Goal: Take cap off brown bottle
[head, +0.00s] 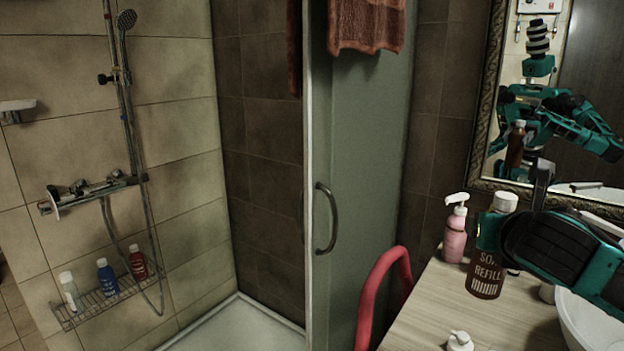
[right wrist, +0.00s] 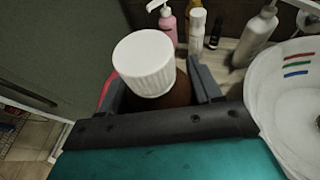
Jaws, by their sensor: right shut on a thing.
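The brown bottle (head: 486,276) has a white label print reading "SOAP REFILL" and a white ribbed cap (head: 504,201) on its top. In the right wrist view the cap (right wrist: 144,62) sits on the bottle (right wrist: 180,92) between the fingers. My right gripper (head: 510,228) comes in from the right and is shut on the bottle just below the cap. My left gripper is in neither view.
A pink pump bottle (head: 455,232) stands on the wooden counter (head: 420,318) to the left. A white pump top (head: 460,341) is at the front. A white basin (head: 590,322) is on the right. A red curved rail (head: 378,275) stands beside the counter, near the glass shower door (head: 365,170).

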